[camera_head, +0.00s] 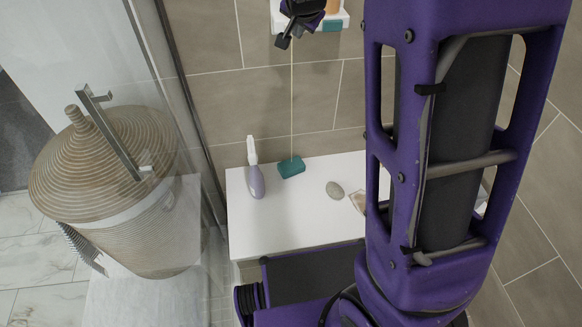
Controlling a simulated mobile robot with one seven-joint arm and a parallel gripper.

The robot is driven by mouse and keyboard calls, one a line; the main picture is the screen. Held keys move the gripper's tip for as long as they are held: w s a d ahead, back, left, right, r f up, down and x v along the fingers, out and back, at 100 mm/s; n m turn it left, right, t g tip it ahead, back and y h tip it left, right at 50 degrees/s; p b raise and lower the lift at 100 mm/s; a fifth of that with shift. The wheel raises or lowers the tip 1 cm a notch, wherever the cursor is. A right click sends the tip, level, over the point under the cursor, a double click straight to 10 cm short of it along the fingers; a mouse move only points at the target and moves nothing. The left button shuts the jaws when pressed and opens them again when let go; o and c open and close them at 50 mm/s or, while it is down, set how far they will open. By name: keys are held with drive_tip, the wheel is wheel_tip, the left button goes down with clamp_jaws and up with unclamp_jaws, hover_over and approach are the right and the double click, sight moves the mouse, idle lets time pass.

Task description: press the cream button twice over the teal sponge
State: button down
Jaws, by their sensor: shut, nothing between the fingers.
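The teal sponge (291,167) lies on a white bench top (275,225), near its back edge against the tiled wall. My gripper (284,40) is dark, small and cut by the top edge of the view. It is shut and empty. It is in front of a white wall-mounted unit (343,20), high above the sponge in the picture. I cannot tell whether the gripper touches the unit. No cream button can be made out; the upper part of the unit is out of view and my gripper covers some of it.
A lilac bottle with a white top (256,182) stands left of the sponge. A grey stone-like object (335,189) lies to its right, with a partly hidden pale item (357,201) beyond. A glass panel and a woven lidded basket (110,190) are at left. My purple arm blocks the right.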

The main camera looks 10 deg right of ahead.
drive_tip(key=shift+w, duration=0.4)
idle(0.4)
drive_tip(key=shift+s+r, duration=0.1)
drive_tip(key=shift+s, duration=0.2)
idle(0.3)
drive_tip(key=s+b, duration=0.1)
drive_tip(key=s, duration=0.5)
idle(2.6)
